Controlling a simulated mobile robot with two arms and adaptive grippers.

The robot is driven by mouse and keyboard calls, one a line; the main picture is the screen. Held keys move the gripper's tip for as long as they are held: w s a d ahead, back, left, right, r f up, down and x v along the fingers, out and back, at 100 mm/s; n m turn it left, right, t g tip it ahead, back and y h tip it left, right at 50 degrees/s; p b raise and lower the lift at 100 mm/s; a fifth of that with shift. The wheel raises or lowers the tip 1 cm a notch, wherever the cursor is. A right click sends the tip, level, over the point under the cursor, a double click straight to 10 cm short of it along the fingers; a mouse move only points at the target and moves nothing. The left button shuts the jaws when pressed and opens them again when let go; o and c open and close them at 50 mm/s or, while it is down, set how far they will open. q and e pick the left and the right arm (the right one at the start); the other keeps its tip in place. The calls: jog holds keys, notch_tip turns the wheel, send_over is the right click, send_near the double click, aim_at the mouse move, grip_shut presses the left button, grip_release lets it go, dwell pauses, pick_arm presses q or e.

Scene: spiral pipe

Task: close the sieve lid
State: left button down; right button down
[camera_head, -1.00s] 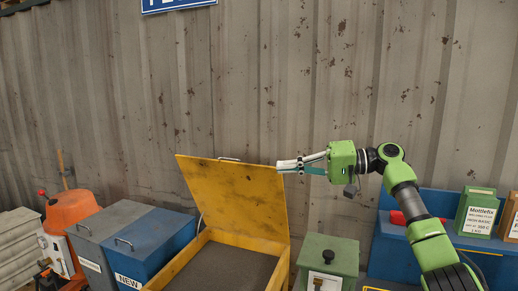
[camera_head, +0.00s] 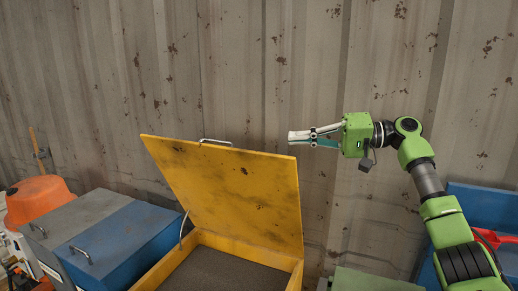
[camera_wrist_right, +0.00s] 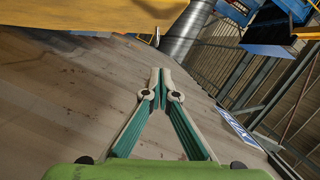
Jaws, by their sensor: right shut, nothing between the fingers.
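The yellow sieve lid (camera_head: 235,190) stands open, tilted up and back from the yellow sieve box (camera_head: 280,263), with a metal handle (camera_head: 215,142) on its top edge. The box holds dark grey grainy material (camera_head: 225,272). My right gripper (camera_head: 292,136) is shut and empty, level with the lid's top right corner and pointing left. I cannot tell whether it touches the lid. In the right wrist view, the shut fingertips (camera_wrist_right: 160,72) meet, and a yellow panel (camera_wrist_right: 90,14), likely the lid, shows at the top left, apart from them. My left gripper is not in view.
A blue box (camera_head: 125,240) and a grey box (camera_head: 65,218) stand left of the sieve, with an orange machine (camera_head: 38,198) beyond. A green box (camera_head: 365,281) and a blue bin (camera_head: 485,210) are at the right. A corrugated wall (camera_head: 240,70) rises behind.

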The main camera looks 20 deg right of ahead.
jog(key=w+a+p, duration=0.1)
jog(key=a+p, duration=0.1)
jog(key=a, duration=0.1)
jog(key=w+a+f+p, duration=0.1)
jog(key=a+p, duration=0.1)
jog(key=a, duration=0.1)
jog(key=a+p, duration=0.1)
jog(key=a, duration=0.2)
jog(key=shift+w+a+f+p, duration=0.3)
jog(key=shift+w+f+p, duration=0.05)
jog(key=shift+w+p, duration=0.05)
jog(key=shift+s+a+f, duration=0.2)
jog(key=shift+s+a, duration=0.05)
jog(key=shift+s, duration=0.25)
jog(key=shift+a+f, duration=0.1)
jog(key=shift+a, duration=0.05)
jog(key=shift+w, duration=0.1)
jog(key=shift+f, duration=0.1)
